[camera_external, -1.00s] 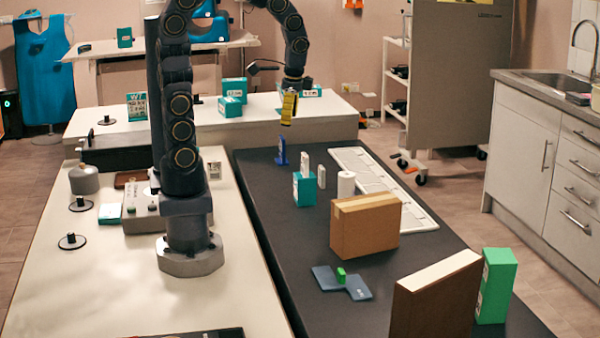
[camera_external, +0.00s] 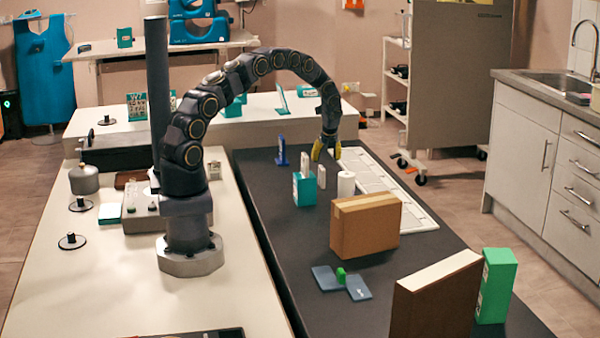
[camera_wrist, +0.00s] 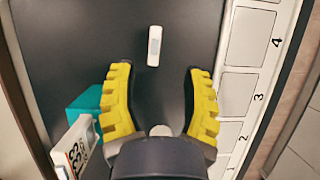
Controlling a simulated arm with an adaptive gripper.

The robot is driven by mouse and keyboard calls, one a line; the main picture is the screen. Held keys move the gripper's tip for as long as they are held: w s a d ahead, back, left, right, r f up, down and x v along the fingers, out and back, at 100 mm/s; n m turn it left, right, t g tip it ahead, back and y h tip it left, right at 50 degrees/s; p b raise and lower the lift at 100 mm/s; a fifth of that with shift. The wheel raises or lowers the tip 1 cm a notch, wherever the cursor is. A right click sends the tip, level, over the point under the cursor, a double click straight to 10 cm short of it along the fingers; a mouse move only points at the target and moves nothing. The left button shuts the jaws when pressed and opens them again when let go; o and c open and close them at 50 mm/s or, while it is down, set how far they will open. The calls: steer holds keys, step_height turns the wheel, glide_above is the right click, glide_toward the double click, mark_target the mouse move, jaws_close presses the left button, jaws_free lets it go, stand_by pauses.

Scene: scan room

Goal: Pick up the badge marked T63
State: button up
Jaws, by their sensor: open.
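My gripper (camera_external: 327,152) is open and empty above the dark table, with yellow fingers spread wide in the wrist view (camera_wrist: 160,95). A white upright piece with dark characters (camera_wrist: 82,150) shows at the lower left of the wrist view, outside the left finger. Its characters are turned and I cannot read them surely as T63. It seems to be the white piece (camera_external: 304,161) at the teal box (camera_external: 304,190). A second small white piece (camera_wrist: 154,45) lies ahead of the fingers, apart from them. It seems to be the one right of the teal box (camera_external: 321,176).
A white cylinder (camera_external: 346,185) stands nearby. A white numbered strip (camera_external: 385,195) runs along the table's right side. A blue upright item (camera_external: 282,152) stands left of my gripper. A cardboard box (camera_external: 365,228), blue flat pieces (camera_external: 342,283) and a green box (camera_external: 496,285) are nearer the camera.

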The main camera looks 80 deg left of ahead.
mark_target(322, 167)
steer(key=x, duration=0.5)
steer(key=s+x, duration=0.1)
steer(key=x, duration=0.1)
steer(key=shift+a+f, duration=0.15)
steer(key=shift+f, duration=0.1)
steer(key=shift+w+a+f, duration=0.1)
steer(key=shift+a+f, duration=0.1)
steer(key=shift+f, duration=0.05)
jaws_close()
